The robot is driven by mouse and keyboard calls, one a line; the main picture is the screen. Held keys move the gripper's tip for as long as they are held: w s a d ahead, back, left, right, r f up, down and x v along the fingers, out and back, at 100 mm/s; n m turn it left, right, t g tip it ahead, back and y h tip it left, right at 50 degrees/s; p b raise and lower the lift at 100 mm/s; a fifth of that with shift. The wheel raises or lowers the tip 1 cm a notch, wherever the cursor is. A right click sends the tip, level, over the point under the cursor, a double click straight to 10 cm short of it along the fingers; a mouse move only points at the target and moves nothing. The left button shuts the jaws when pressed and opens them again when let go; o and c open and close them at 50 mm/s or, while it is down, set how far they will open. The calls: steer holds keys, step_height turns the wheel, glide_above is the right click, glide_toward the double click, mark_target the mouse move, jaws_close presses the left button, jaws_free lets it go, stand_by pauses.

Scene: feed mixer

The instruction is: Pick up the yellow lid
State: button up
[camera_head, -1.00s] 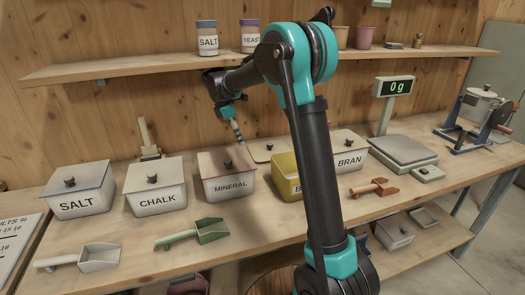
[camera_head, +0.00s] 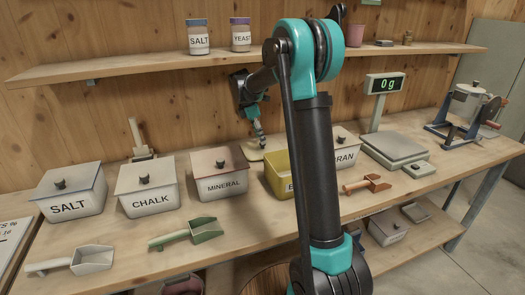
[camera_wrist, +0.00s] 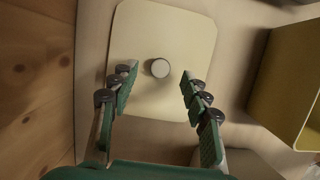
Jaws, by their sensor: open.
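The yellow lid (camera_head: 250,154) lies flat on the bench behind the yellow bin, partly hidden by my gripper and the bin. In the wrist view the lid (camera_wrist: 160,30) is a pale, rounded square with a round knob (camera_wrist: 160,68) near its middle. My gripper (camera_head: 260,141) points down over the lid. In the wrist view my gripper (camera_wrist: 158,82) is open, with one finger on each side of the knob and clear gaps between. Nothing is held. I cannot tell the exact height of the fingertips above the lid.
The open yellow bin (camera_head: 275,178) stands just in front of the lid, and its wall (camera_wrist: 262,75) shows at right in the wrist view. The mineral box (camera_head: 221,185) is to the left. A wooden wall (camera_wrist: 35,80) and shelf (camera_head: 130,68) are behind. A scale (camera_head: 397,148) stands right.

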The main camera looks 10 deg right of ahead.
mark_target(263, 147)
steer(key=shift+x, duration=1.3)
steer(key=shift+c, duration=0.5)
jaws_close()
